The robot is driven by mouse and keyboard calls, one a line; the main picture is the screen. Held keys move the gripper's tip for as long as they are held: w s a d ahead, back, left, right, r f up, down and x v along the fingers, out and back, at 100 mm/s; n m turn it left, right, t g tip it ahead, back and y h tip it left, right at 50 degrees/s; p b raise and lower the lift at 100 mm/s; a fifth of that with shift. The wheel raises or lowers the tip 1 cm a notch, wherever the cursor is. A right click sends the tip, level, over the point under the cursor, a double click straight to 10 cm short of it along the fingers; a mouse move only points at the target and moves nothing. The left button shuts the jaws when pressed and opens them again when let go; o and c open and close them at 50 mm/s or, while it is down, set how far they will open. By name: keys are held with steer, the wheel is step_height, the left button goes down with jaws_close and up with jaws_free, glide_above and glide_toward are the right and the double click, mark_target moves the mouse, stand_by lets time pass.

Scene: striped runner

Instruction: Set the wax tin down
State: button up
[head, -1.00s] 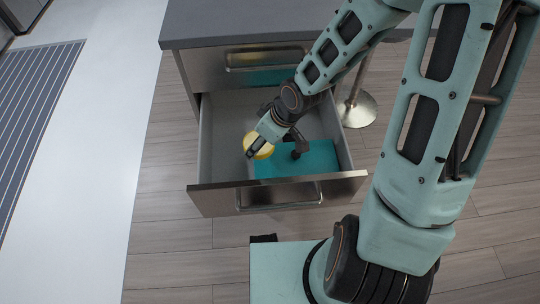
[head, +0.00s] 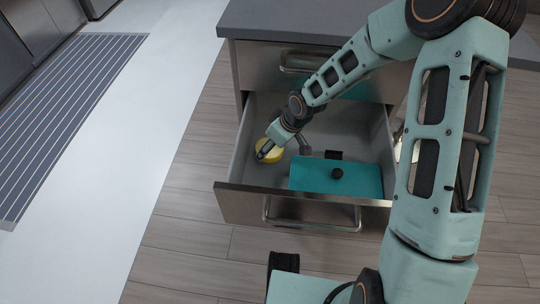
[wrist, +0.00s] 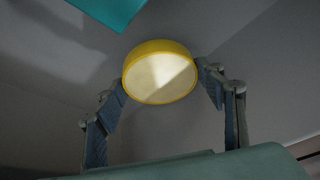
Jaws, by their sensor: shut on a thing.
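The wax tin is a round yellow tin (head: 262,156) with a pale face, inside the open drawer toward its left side. In the wrist view the tin (wrist: 160,75) sits between the two fingertips, its pale face turned to the camera. My gripper (head: 268,149) reaches down into the drawer and is shut on the tin. In the wrist view the fingers (wrist: 165,88) flank the tin on both sides. Whether the tin touches the drawer floor I cannot tell.
The open drawer (head: 240,187) has grey walls and a metal front with a handle. A teal block with a dark knob (head: 310,178) fills the front right of it; its corner shows in the wrist view (wrist: 105,8). The dark counter (head: 270,22) overhangs behind.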

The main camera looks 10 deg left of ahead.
steer(key=shift+w+a+f, duration=0.25)
steer(key=shift+w+f, duration=0.1)
steer(key=shift+f, duration=0.1)
steer(key=shift+w+a+f+b, duration=0.15)
steer(key=shift+f+b, duration=0.35)
steer(key=shift+f, duration=0.45)
steer(key=shift+w+f+b, duration=0.1)
steer(key=shift+f+b, duration=0.35)
steer(key=shift+f, duration=0.45)
steer(key=shift+f, duration=0.2)
steer(key=o, duration=1.4)
steer(key=shift+r, duration=0.15)
steer(key=shift+r, duration=0.25)
steer(key=p+v, duration=0.5)
steer(key=v, duration=0.6)
steer(key=shift+s+d+r, duration=0.15)
steer(key=shift+d+r, duration=0.05)
steer(key=shift+r, duration=0.05)
